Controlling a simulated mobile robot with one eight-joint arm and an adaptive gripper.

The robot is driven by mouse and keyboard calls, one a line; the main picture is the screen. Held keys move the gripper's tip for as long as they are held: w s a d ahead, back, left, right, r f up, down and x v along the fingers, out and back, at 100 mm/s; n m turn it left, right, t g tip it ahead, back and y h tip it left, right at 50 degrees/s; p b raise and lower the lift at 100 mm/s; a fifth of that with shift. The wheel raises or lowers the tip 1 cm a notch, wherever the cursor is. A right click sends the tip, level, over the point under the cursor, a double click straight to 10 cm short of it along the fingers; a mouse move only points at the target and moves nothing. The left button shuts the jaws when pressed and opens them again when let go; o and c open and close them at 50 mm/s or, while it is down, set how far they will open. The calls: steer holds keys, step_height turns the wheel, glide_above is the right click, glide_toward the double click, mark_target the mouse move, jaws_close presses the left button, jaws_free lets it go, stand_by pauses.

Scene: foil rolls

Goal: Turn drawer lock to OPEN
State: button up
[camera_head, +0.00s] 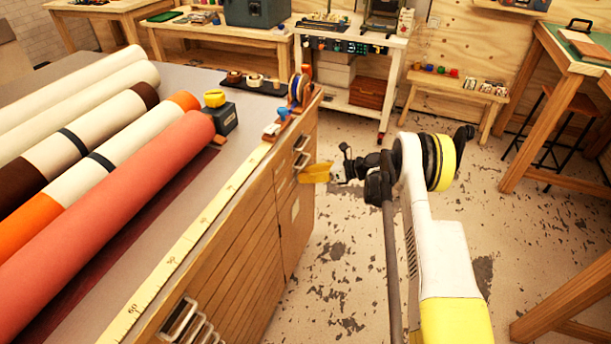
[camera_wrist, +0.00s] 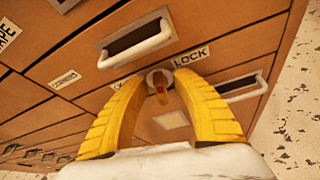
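The drawer lock (camera_wrist: 160,84) is a small round metal fitting with a brass-coloured turn-piece and a red mark, set in the wooden drawer front. In the wrist view its turn-piece points down the picture. A white label reading LOCK (camera_wrist: 190,56) is beside it; another label to its left is mostly hidden by a finger. My gripper (camera_wrist: 161,80) has its yellow fingers on either side of the lock, with gaps visible between fingertips and turn-piece. In the head view my gripper (camera_head: 316,173) is at the cabinet's right face, where the lock cannot be made out.
A drawer with a white handle (camera_wrist: 136,45) is just above the lock, and another handle (camera_wrist: 240,88) is to the right. The cabinet (camera_head: 250,235) carries several large rolls, a measuring strip (camera_head: 190,262) and small tools on top.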

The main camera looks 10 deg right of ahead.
jaws_close()
steer(key=n, duration=0.1)
steer(key=n+t+h, duration=0.1)
steer(key=n+t, duration=0.1)
steer(key=n, duration=0.1)
steer(key=shift+s+a+h, duration=0.2)
steer(key=shift+s+h, duration=0.1)
steer(key=n+t, duration=0.1)
steer(key=n, duration=0.1)
steer(key=n+t+h, duration=0.1)
steer(key=n, duration=0.1)
steer(key=shift+s+a+f+t, duration=0.15)
steer(key=shift+s+t, duration=0.05)
steer(key=shift+t, duration=0.2)
stand_by(0.5)
